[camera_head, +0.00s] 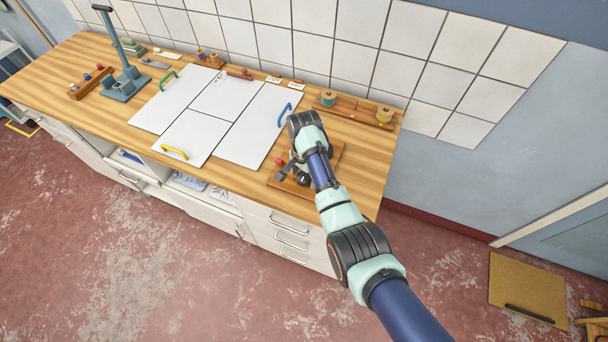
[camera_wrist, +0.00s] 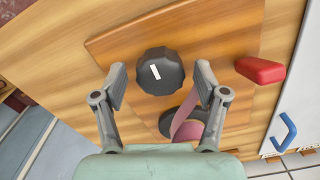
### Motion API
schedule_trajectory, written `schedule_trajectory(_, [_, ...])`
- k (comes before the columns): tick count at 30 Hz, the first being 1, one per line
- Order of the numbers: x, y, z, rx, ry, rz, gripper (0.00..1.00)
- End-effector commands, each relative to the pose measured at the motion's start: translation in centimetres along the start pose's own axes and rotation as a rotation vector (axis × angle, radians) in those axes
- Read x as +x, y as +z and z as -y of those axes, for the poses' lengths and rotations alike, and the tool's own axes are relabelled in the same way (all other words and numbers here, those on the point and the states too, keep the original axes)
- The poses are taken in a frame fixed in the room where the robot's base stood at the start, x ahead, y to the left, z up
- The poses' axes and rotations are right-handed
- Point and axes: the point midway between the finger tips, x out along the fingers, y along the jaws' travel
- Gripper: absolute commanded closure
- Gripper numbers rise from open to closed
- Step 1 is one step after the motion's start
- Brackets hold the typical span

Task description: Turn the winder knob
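A black, scalloped round knob (camera_wrist: 160,72) with a white mark on top sits on a wooden board (camera_wrist: 225,40) in the wrist view. I take it to be the winder knob. My gripper (camera_wrist: 160,82) is open, with one grey finger on each side of the knob and a visible gap on both sides. I cannot tell how far the fingertips are above the board. In the head view my gripper (camera_head: 291,172) hangs over the board at the bench's right end, and my arm hides much of it.
A dark disc with a pink curved piece (camera_wrist: 188,128) lies under my right finger. White panels with a blue handle (camera_head: 284,115) are to the left. A wooden rack with spools (camera_head: 355,109) stands behind, near the tiled wall.

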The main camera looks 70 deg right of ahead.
Motion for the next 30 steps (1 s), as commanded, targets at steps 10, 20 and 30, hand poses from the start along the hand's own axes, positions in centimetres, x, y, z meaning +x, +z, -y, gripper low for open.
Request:
schedule_trajectory(10, [-0.03,0.00,0.00,0.000,0.000,0.000,0.86])
schedule_trajectory(20, [-0.14,0.00,-0.01,-0.045,0.001,0.001,0.87])
schedule_trajectory(30, [-0.28,0.00,0.00,-0.275,0.001,0.001,0.87])
